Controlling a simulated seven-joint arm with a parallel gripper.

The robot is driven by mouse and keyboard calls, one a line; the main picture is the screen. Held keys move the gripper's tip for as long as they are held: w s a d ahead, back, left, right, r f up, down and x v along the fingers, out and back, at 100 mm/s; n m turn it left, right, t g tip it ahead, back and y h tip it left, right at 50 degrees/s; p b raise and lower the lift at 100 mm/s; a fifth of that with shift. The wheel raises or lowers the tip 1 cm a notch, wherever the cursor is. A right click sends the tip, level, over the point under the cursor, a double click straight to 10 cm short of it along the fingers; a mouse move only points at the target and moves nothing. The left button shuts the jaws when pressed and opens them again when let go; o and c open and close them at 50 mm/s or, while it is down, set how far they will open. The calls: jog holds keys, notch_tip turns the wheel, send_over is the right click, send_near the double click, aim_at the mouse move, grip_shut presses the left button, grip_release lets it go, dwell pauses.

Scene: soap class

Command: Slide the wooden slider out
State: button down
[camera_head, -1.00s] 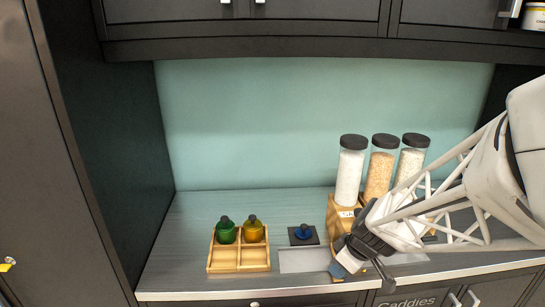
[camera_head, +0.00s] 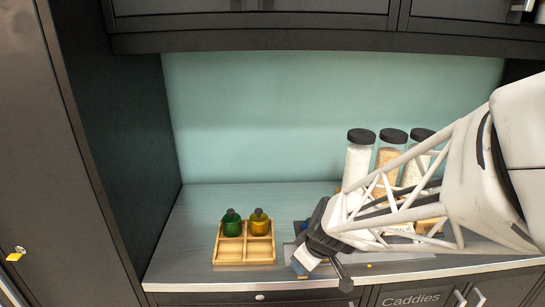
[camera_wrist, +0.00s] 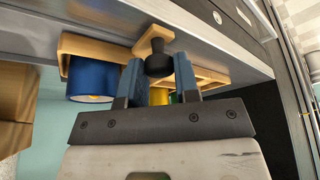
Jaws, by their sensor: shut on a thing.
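The wooden slider (camera_wrist: 120,47) shows in the wrist view as a light wooden piece with a black knob (camera_wrist: 158,62) at its end. My gripper (camera_wrist: 158,78), also low at the counter's front in the head view (camera_head: 322,268), is shut on this knob, with one finger on each side. A blue cylinder (camera_wrist: 92,78) is beside the slider in the wrist view; I cannot tell whether it rests on it. In the head view my arm hides the slider and most of the wooden dispenser body, which shows in the wrist view (camera_wrist: 15,90).
A wooden tray (camera_head: 230,257) holds a green bottle (camera_head: 231,225) and a yellow bottle (camera_head: 260,224) at the left. Tall jars (camera_head: 358,158) stand behind my arm. The counter (camera_head: 185,240) is clear left of the tray. Cabinets hang above.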

jog(key=shift+a, duration=0.25)
jog(key=c, duration=0.9)
grip_release()
jog(key=shift+s+d+r, duration=0.1)
jog(key=shift+r, duration=0.05)
jog(key=shift+v, duration=3.75)
jog(key=shift+r, duration=0.15)
jog(key=shift+v, duration=1.9)
jog(key=shift+s+d+r, duration=0.1)
jog(key=shift+s+r, duration=0.4)
jog(key=shift+r, duration=0.35)
jog(key=shift+s+r, duration=0.5)
jog(key=shift+r, duration=0.3)
jog(key=shift+s+r, duration=0.5)
jog(key=shift+r, duration=0.35)
